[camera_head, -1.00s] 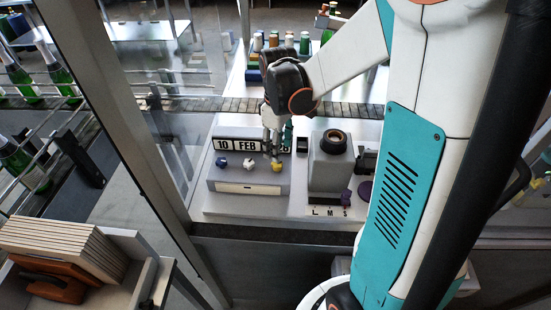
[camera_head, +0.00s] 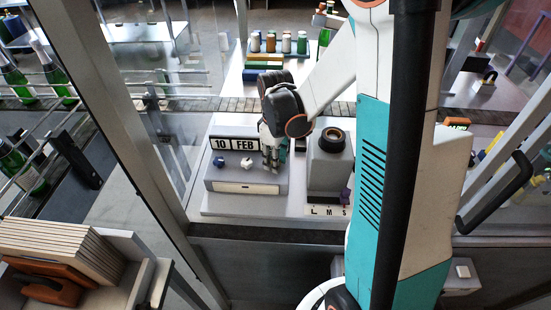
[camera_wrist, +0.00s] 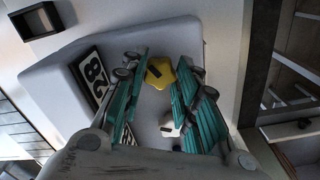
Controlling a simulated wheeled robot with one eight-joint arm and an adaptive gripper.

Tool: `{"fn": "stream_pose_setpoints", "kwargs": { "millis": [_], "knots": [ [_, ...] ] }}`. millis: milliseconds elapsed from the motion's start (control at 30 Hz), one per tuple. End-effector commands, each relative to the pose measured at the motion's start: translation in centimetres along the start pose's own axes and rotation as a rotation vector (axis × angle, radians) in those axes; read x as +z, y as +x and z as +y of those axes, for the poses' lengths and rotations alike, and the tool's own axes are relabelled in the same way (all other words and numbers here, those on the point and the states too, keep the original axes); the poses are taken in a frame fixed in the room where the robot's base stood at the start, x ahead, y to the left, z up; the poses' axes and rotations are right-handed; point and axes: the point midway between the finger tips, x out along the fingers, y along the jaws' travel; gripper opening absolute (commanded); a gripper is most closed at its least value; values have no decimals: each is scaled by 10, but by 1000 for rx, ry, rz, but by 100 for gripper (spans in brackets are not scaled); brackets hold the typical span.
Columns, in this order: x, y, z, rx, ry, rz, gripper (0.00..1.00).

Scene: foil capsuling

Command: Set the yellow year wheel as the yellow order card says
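The yellow year wheel (camera_wrist: 160,72) is a lobed knob with a dark mark on the grey date stamp unit (camera_head: 212,184). My gripper (camera_wrist: 160,78) is around it, with one teal finger on each side. The fingers look apart; the right one is very near the wheel, and I cannot tell whether it touches. The year window (camera_wrist: 93,75) seems to read 28, seen turned. In the head view my gripper (camera_head: 270,168) hides the yellow wheel and the year window. The other windows read 10 and FEB (camera_head: 245,144). I cannot make out the yellow order card.
A white wheel (camera_head: 246,162) and a blue wheel (camera_head: 219,161) sit left of my gripper. A grey machine with a dark round top (camera_head: 332,140) stands close on the right, above an L M S strip (camera_head: 327,211). A dark open box (camera_wrist: 37,20) is near the unit.

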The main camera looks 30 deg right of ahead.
Motion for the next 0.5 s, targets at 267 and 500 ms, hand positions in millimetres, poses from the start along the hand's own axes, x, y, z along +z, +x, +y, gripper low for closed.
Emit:
{"fn": "stream_pose_setpoints", "kwargs": {
  "millis": [267, 500],
  "knots": [
    [0, 0, 0, 0, 11, 0, 5],
    [0, 1, 0, 0, 100, 0, 5]
  ]
}}
